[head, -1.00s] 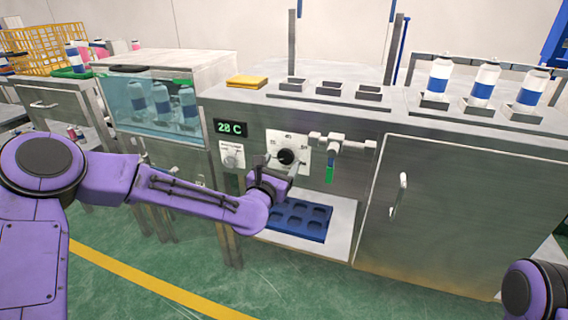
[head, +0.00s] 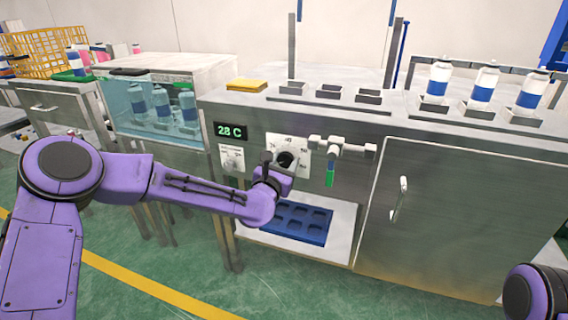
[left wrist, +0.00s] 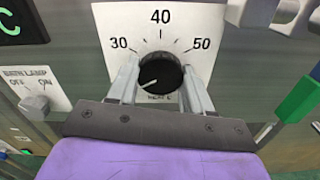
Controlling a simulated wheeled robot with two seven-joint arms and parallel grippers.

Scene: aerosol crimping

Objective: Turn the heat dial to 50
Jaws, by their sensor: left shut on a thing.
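The heat dial (head: 286,157) is a round black knob on a white plate on the steel cabinet front. In the left wrist view the dial (left wrist: 161,72) stands below the marks 30, 40 and 50, and its white pointer line points to the lower left, below the 30. My left gripper (left wrist: 160,80) is shut on the dial, one finger on each side of it. In the head view the left gripper (head: 282,167) is at the dial's front and partly covers it. The green display (head: 231,131) reads 28 C. My right gripper is out of view.
A bath lamp switch (left wrist: 35,104) sits left of the dial. Several blue-and-white cans stand on top at right.

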